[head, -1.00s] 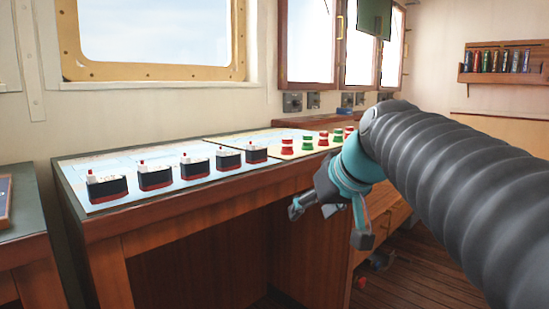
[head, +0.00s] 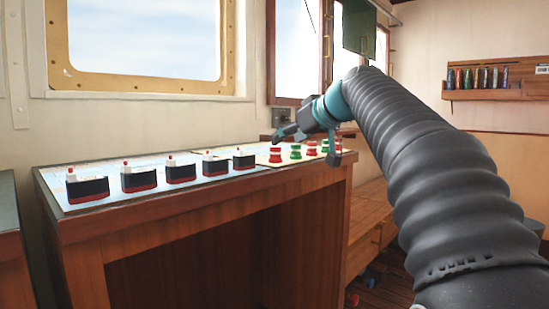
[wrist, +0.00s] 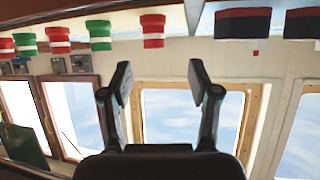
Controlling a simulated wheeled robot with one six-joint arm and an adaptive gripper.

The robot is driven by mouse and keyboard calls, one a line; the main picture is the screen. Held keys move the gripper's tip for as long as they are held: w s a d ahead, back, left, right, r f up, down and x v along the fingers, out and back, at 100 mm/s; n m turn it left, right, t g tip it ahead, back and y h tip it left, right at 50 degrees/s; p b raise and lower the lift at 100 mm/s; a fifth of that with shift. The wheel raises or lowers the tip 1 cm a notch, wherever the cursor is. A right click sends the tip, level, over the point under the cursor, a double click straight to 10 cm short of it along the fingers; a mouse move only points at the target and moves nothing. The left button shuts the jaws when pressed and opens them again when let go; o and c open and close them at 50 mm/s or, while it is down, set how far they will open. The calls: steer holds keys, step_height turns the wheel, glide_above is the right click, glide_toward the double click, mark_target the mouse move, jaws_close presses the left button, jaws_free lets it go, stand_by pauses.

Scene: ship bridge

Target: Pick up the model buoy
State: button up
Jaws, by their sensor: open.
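Several small model buoys, red-and-white and green-and-white, stand in a row on the chart table (head: 120,231). The nearest red one (head: 275,155) is beside a green one (head: 296,151); further buoys are partly behind my gripper. My gripper (head: 308,146) is open and empty, raised around the far end of the table by the buoy row. In the wrist view, which is upside down, the open fingers (wrist: 159,82) are apart with nothing between them. The red-and-white buoy (wrist: 153,30) is beyond the fingertips, roughly in line with the gap, and the green one (wrist: 99,35) is left of it.
Several model ships (head: 139,180) stand in a row left of the buoys, also seen in the wrist view (wrist: 242,22). Windows (head: 145,40) are in the wall behind. A wall rack (head: 490,92) holds coloured cylinders at right. The table front is clear.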

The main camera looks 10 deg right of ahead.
mark_target(275, 148)
steer(key=shift+x, duration=1.05)
steer(key=shift+d+x, duration=0.2)
steer(key=shift+x, duration=1.2)
steer(key=shift+d+x, duration=0.15)
steer(key=shift+x, duration=1.25)
steer(key=shift+f, duration=0.1)
steer(key=c, duration=1)
steer(key=shift+c, duration=0.2)
